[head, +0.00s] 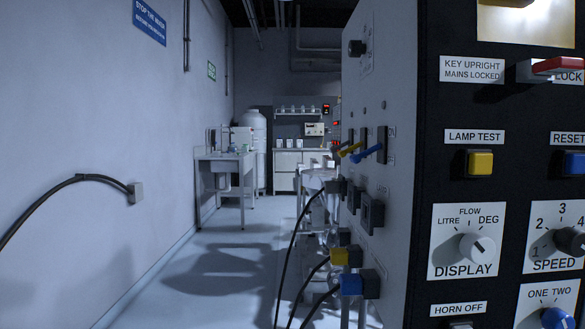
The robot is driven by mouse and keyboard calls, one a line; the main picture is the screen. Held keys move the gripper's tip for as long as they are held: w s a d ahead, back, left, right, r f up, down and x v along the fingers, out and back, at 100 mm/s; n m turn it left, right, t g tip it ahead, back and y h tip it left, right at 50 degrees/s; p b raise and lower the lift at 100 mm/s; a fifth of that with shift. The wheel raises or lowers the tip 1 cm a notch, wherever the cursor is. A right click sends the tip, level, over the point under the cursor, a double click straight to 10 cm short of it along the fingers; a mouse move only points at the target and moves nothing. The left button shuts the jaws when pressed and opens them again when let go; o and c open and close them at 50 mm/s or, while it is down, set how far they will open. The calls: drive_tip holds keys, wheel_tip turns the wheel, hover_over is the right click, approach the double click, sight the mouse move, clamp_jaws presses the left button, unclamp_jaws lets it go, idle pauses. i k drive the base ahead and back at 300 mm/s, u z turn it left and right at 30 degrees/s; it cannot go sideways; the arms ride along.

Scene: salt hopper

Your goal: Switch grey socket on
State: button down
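The left side face of the grey cabinet (384,60) shows at a steep angle in the head view. A row of dark switch units there carries a yellow lever (349,150) and a blue lever (367,153), both sticking out to the left. Dark grey socket housings (372,214) sit below them. Lower down are a yellow plug (340,257) and a blue plug (351,285), with black cables. A dark grey plug (334,186) with a cable sits higher. I cannot tell which switch belongs to the grey socket, nor its position. My gripper is not in view.
The black front panel (515,110) at the right has a yellow lamp test button (480,163), a display knob (477,248) and a red handle (557,65). Open floor (225,260) lies left of the cabinet. A steel sink table (222,157) stands along the left wall.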

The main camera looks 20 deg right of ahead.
sight(333, 150)
drive_tip(key=u, duration=0.3)
drive_tip(key=k, duration=0.65)
drive_tip(key=u, duration=0.8)
drive_tip(key=i, duration=0.8)
drive_tip(key=u, duration=0.55)
drive_tip(key=i, duration=0.95)
drive_tip(key=z, duration=0.65)
drive_tip(key=i, duration=0.75)
drive_tip(key=z, duration=1)
drive_tip(key=i, duration=0.25)
drive_tip(key=z, duration=0.25)
